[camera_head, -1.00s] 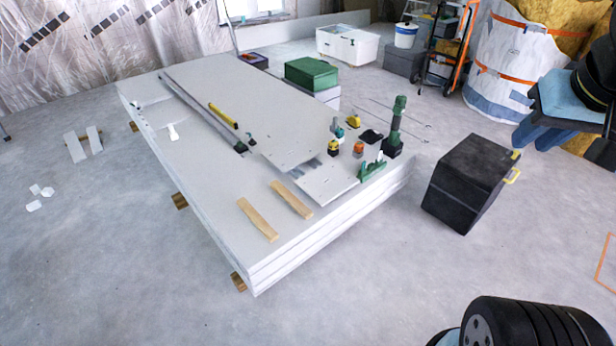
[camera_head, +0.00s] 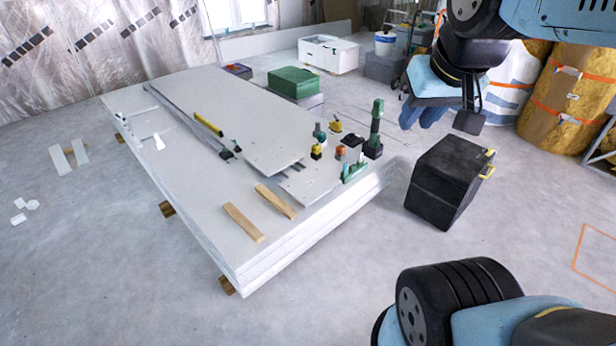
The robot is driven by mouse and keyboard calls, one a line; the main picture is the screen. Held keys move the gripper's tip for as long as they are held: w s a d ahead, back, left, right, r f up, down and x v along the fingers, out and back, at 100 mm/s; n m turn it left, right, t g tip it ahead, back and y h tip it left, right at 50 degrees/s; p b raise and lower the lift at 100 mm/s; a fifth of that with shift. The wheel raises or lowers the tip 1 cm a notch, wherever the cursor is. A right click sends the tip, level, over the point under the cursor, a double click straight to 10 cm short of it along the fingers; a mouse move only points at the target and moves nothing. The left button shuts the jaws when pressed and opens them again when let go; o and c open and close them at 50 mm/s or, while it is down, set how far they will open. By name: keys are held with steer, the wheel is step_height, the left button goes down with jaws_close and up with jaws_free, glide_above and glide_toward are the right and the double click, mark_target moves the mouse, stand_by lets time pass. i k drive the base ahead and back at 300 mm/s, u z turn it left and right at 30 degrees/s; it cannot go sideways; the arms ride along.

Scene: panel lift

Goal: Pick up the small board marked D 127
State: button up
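A small pale board (camera_head: 312,184) lies near the front right end of the large stack of panels (camera_head: 205,215). Its far edge is next to a larger panel (camera_head: 250,140), and a dark gap shows between them. No marking can be read at this size, so I cannot confirm D 127. My gripper (camera_head: 428,112) is at the upper right, at the end of my blue and black arm, apart from the board and the stack. Its finger gap does not show clearly. I see nothing held in it.
Two wooden strips (camera_head: 244,222) (camera_head: 276,201) lie left of the small board. Several small tools, a green upright tool (camera_head: 376,130) and a green clamp-like piece (camera_head: 354,172) stand at its right. A black box (camera_head: 447,180) stands on the floor right of the stack. Floor in front is clear.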

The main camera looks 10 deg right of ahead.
mark_target(309, 186)
steer(key=u, duration=0.1)
steer(key=i, duration=1)
steer(key=z, duration=0.1)
